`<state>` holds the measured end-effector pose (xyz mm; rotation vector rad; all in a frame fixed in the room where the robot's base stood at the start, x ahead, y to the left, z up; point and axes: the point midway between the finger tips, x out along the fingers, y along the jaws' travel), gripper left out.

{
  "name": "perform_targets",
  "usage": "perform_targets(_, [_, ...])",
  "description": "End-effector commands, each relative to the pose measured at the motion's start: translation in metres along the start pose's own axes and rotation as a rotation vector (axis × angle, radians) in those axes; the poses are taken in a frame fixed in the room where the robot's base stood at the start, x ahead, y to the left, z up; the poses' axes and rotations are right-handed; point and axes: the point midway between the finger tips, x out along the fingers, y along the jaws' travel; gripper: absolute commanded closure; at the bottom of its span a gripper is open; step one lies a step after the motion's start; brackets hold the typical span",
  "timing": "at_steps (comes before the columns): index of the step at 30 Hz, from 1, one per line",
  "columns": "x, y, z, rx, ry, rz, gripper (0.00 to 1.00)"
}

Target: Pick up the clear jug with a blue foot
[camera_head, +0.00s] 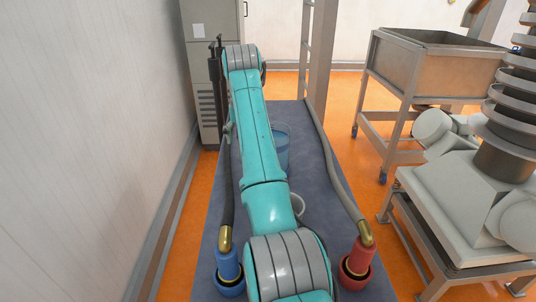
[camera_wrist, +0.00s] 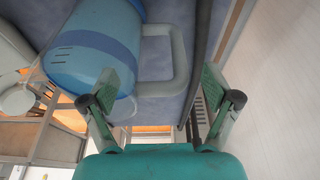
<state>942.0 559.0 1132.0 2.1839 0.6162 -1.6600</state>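The clear jug has a bluish see-through body with a blue band. In the head view the jug (camera_head: 282,146) stands on the grey-blue bench top, partly hidden behind my arm. In the wrist view the jug (camera_wrist: 100,45) fills the upper left, and its pale loop handle (camera_wrist: 180,60) reaches to the right. My gripper (camera_wrist: 164,82) is open, its two green-padded fingers wide apart. The handle shows between the fingers, and the left finger overlaps the jug's body in the picture. I cannot tell whether it touches. My gripper is hidden in the head view.
The bench top (camera_head: 315,190) carries a blue hose fitting (camera_head: 229,266) and a red one (camera_head: 358,261), with hoses running along both sides. A small grey round item (camera_head: 297,206) sits beside my arm. A cabinet (camera_head: 203,95) stands behind, a metal hopper cart (camera_head: 425,60) to the right.

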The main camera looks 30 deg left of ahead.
Motion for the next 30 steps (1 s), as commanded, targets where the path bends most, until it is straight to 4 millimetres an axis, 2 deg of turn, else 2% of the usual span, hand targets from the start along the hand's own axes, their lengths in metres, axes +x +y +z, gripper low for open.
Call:
perform_targets(1, [0.0,0.0,0.0,0.0,0.0,0.0,0.3])
perform_targets(9, [0.0,0.001,0.0,0.0,-0.001,0.0,0.98])
perform_targets(10, [0.0,0.001,0.0,0.0,-0.001,0.0,1.0])
perform_targets(20, [-0.006,0.001,-0.002,0.0,0.004,0.0,1.0])
perform_targets(23, [-0.017,0.001,-0.005,0.0,0.005,0.0,1.0])
perform_targets(30, [-0.055,0.001,-0.016,0.0,0.006,0.0,1.0])
